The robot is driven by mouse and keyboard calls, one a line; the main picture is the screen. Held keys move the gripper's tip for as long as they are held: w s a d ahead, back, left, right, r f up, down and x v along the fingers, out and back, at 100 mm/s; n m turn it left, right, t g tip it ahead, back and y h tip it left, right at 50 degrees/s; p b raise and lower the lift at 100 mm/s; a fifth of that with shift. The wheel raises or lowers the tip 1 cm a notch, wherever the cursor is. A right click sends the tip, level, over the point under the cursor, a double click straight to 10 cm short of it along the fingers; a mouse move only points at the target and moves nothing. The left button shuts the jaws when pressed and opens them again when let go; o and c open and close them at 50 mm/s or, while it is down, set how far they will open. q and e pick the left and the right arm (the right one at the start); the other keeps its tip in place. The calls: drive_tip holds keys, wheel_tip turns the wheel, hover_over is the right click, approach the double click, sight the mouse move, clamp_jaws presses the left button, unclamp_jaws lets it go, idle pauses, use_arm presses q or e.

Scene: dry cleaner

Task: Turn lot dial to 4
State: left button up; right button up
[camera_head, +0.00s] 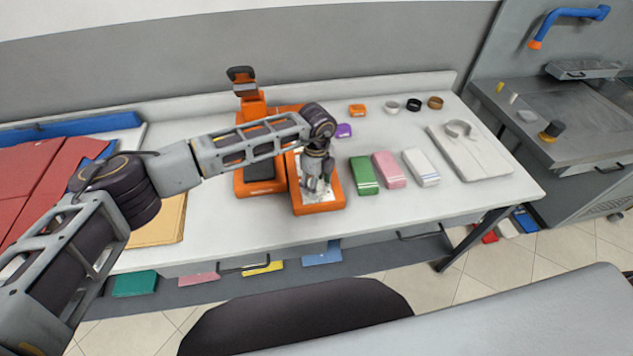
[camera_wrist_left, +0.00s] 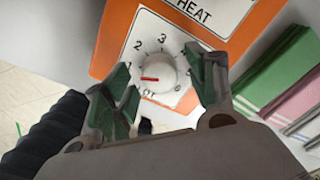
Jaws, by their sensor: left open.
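The lot dial (camera_wrist_left: 160,72) is a white round knob on a white panel with printed numbers, under a HEAT label, in the left wrist view. Its red mark points left, close to the 1 and slightly below it. My left gripper (camera_wrist_left: 162,66) is open, with its green-padded fingers on either side of the knob. I cannot tell whether they touch it. In the head view, the left gripper (camera_head: 317,182) points down over the orange machine's panel (camera_head: 318,208) and hides the dial. My right gripper is not in view.
Green (camera_head: 363,175), pink (camera_head: 389,169) and white (camera_head: 421,167) folded cloths lie right of the machine. A folded grey shirt (camera_head: 470,155) lies farther right. An orange device (camera_head: 247,100) stands behind. Red cloths (camera_head: 45,175) lie at left.

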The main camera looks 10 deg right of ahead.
use_arm(q)
drive_tip(key=shift+f, duration=0.1)
drive_tip(key=shift+c, duration=0.2)
drive_tip(key=c, duration=1)
